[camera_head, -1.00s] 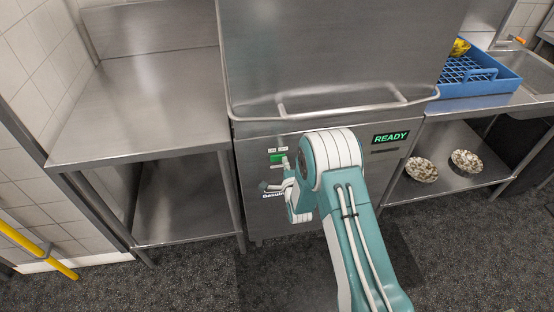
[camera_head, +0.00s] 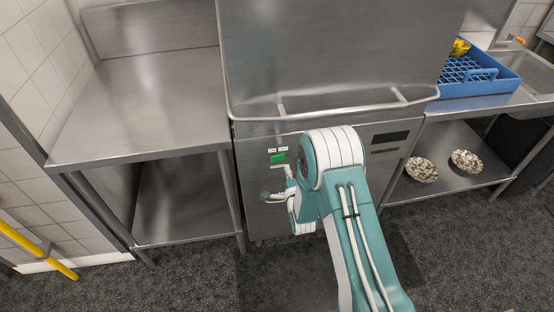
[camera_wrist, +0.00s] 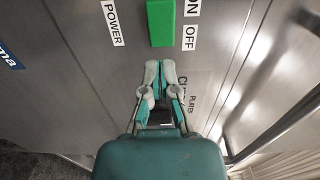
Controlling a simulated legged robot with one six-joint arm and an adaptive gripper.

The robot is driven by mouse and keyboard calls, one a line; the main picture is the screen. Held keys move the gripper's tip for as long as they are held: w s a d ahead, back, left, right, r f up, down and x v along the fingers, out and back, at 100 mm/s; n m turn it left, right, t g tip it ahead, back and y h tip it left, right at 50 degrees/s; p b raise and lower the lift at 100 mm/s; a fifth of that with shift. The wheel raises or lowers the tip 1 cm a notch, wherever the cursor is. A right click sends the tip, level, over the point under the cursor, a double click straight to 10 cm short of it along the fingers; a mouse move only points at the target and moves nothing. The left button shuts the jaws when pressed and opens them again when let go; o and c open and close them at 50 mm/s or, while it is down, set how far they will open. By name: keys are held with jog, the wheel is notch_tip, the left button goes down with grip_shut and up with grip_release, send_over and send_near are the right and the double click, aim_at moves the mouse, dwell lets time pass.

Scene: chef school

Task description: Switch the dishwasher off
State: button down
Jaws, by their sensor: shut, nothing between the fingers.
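The dishwasher (camera_head: 330,60) is a tall steel machine with its hood down. Its dark display (camera_head: 390,137) at the front right is blank. The green power switch (camera_head: 278,157) is on the front left panel. In the wrist view, the green switch (camera_wrist: 161,22) sits beside "POWER", "ON" and "OFF" labels. My gripper (camera_wrist: 161,66) is shut and empty, its fingertips just below the switch near the OFF label (camera_wrist: 190,37). Whether the tips touch the panel is unclear. In the head view my arm hides part of the panel.
A bare steel table (camera_head: 140,100) with a lower shelf stands left. A blue rack (camera_head: 485,80) sits on the right counter. A yellow rail (camera_head: 35,248) is at lower left.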

jog(key=shift+v, duration=2.15)
jog(key=w+d+r+n+g+h, duration=0.1)
jog(key=d+r+n, duration=0.1)
jog(key=r, duration=0.4)
jog(key=w+d+r+n+g+h, duration=0.1)
jog(key=w+d+r+g, duration=0.1)
jog(key=r, duration=0.4)
jog(key=s+d+r+n+g+h, duration=0.15)
jog(key=s+d+r+n, duration=0.35)
jog(key=r, duration=0.5)
jog(key=s+d+r+n+g, duration=0.2)
jog(key=s+r, duration=0.1)
jog(key=s, duration=0.7)
jog(key=s+d+r+n+g+h, duration=0.1)
jog(key=s+d+r+n+g, duration=0.1)
jog(key=s, duration=0.7)
jog(key=s+d+r+n+g, duration=0.2)
jog(key=s+d+r+g, duration=0.1)
jog(key=s, duration=0.7)
jog(key=shift+s+d+r+n, duration=0.2)
jog(key=shift+s+r+n, duration=0.1)
jog(key=shift+r+n, duration=0.1)
